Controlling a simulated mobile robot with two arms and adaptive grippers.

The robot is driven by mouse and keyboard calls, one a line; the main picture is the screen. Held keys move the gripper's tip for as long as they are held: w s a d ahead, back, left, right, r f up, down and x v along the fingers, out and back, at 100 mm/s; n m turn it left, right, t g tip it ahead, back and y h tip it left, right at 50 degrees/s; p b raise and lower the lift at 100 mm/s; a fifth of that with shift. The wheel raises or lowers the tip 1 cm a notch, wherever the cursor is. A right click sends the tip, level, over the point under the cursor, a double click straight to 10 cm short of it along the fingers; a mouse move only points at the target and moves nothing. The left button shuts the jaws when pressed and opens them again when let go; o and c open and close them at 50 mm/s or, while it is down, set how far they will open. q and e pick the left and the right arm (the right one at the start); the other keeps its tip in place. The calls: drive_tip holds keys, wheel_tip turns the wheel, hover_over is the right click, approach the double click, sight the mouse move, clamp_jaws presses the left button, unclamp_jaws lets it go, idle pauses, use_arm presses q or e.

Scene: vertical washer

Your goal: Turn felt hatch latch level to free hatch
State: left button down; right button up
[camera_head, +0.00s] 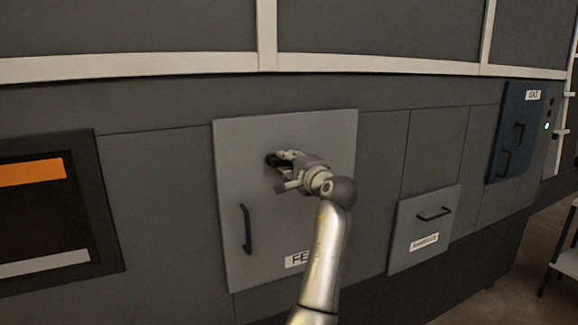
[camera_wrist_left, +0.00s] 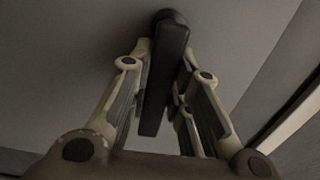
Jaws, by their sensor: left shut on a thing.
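The felt hatch (camera_head: 235,160) is a light grey square panel in the middle of the head view, lying flush in the dark wall. Its label, starting "FE", is partly covered by my arm. A black upright handle (camera_head: 246,229) sits at its lower left. The black latch lever (camera_head: 271,160) is on its upper middle, mostly hidden by my left gripper (camera_head: 281,175). In the left wrist view, the lever (camera_wrist_left: 165,80) runs from a round pivot at the top down between the two fingers of the left gripper (camera_wrist_left: 165,85), which is shut on it. My right gripper is out of view.
A smaller grey hatch (camera_head: 408,230) with a black handle is to the right. A dark blue panel (camera_head: 512,125) marked "GAS" is farther right. A dark screen with an orange bar (camera_head: 30,172) is at left. A stand (camera_head: 566,245) is at the right edge.

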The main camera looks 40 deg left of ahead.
use_arm(q)
drive_tip(key=shift+r, duration=0.1)
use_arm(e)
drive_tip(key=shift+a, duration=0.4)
use_arm(q)
drive_tip(key=c, duration=1.3)
unclamp_jaws()
drive_tip(key=v, duration=1.2)
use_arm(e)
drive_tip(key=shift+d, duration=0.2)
